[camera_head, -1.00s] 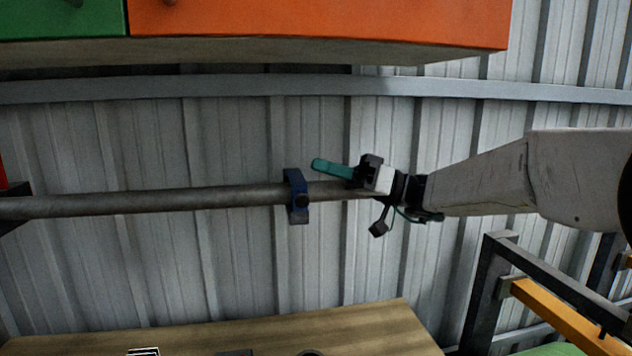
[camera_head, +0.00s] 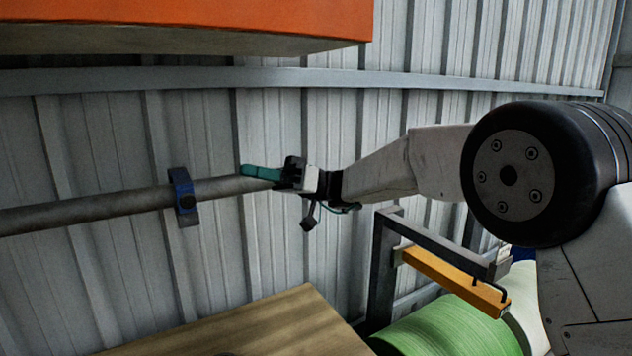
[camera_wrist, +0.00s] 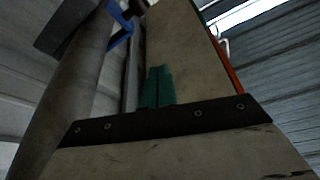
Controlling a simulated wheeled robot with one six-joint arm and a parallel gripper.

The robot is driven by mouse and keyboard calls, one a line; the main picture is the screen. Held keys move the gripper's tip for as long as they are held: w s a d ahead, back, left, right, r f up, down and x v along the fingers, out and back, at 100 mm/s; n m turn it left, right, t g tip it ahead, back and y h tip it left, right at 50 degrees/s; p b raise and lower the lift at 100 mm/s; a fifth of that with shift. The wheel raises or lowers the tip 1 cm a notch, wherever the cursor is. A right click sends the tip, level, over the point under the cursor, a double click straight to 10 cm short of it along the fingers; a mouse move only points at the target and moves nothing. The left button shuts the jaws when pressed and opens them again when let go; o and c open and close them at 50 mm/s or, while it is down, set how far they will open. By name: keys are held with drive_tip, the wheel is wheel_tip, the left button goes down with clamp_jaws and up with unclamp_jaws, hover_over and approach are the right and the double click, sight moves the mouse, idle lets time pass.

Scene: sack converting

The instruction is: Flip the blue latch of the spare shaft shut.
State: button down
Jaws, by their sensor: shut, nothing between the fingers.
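The spare shaft (camera_head: 90,212) is a long grey bar running level along the corrugated wall. The blue latch (camera_head: 181,182) sits around it near its right part, with a dark lower piece; whether the latch is open or shut I cannot tell. My gripper (camera_head: 245,171) has teal fingers, shut and empty. It is to the right of the latch, apart from it, just above the shaft's right end. In the wrist view my fingers (camera_wrist: 157,85) are together, the shaft (camera_wrist: 65,90) runs at left, and the blue latch (camera_wrist: 122,25) shows at the top.
An orange cabinet (camera_head: 180,22) hangs above the shaft. A wooden tabletop (camera_head: 260,325) lies below. At lower right stand a dark frame (camera_head: 383,270) with a yellow bar (camera_head: 455,280) and a green roll (camera_head: 450,330). The space around the latch looks clear.

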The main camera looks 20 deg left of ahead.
drive_tip(key=s+d+f+m+t+h, duration=0.4)
drive_tip(key=s+d+f+m+h, duration=0.2)
drive_tip(key=d+f+m, duration=0.35)
drive_tip(key=s+d+f+m+t+h, duration=0.1)
drive_tip(key=s+d+m+t+h, duration=0.2)
drive_tip(key=d, duration=1.2)
drive_tip(key=s+d+f+m+t+h, duration=0.2)
drive_tip(key=s+d+m+t+h, duration=0.2)
drive_tip(key=s+d, duration=0.6)
drive_tip(key=s+d+f+m+t+h, duration=0.2)
drive_tip(key=s+d, duration=0.5)
drive_tip(key=d, duration=1.3)
drive_tip(key=m+t+h, duration=0.1)
drive_tip(key=m+t, duration=0.1)
drive_tip(key=m, duration=0.1)
drive_tip(key=shift+s+f+h, duration=0.15)
drive_tip(key=shift+s+h, duration=0.1)
drive_tip(key=shift+h, duration=0.05)
drive_tip(key=shift+a, duration=0.15)
